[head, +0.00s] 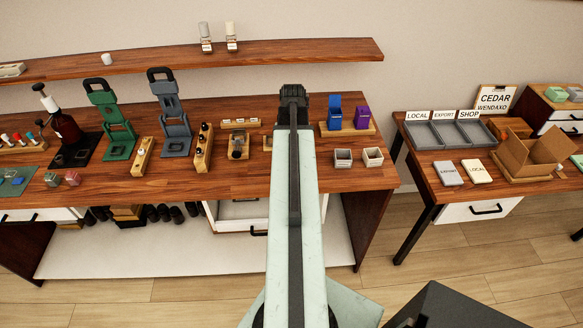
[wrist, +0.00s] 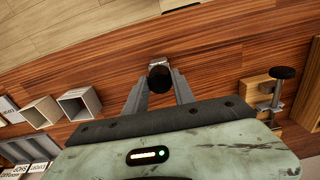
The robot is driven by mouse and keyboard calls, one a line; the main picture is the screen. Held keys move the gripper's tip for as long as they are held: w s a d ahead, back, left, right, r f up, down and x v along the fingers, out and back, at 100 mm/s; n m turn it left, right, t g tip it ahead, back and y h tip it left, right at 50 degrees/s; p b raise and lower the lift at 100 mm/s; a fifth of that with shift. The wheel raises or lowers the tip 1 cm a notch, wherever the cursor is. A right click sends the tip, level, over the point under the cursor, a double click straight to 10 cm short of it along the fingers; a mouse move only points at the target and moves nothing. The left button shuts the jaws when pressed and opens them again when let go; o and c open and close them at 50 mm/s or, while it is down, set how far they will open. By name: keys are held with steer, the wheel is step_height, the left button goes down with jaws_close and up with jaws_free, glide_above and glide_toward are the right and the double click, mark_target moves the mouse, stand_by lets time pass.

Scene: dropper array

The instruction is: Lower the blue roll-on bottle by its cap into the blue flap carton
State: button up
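The blue flap carton (head: 335,112) stands upright beside a purple one on a wooden base at the right of the long bench. Its top flap seems raised. In the wrist view my gripper (wrist: 160,82) has one finger on each side of a round black cap (wrist: 160,78) and looks closed on it. A small pale and dark part of the bottle (wrist: 159,58) shows beyond the cap; its blue colour cannot be made out. Whether the bottle is clear of the bench cannot be told. In the head view my arm hides the bottle and fingertips.
Two small open boxes (head: 343,158) (head: 373,156) stand in front of the cartons. A wooden clamp block with a black knob (wrist: 283,73) is right in the wrist view. The purple carton (head: 362,116) adjoins the blue one. Wooden bottle racks (head: 203,150) stand left of my arm.

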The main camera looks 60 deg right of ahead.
steer(key=o, duration=0.3)
jaws_close()
steer(key=shift+r+p, duration=0.6)
steer(key=shift+p, duration=0.05)
step_height(320, 180, up, 13)
steer(key=p, duration=1.3)
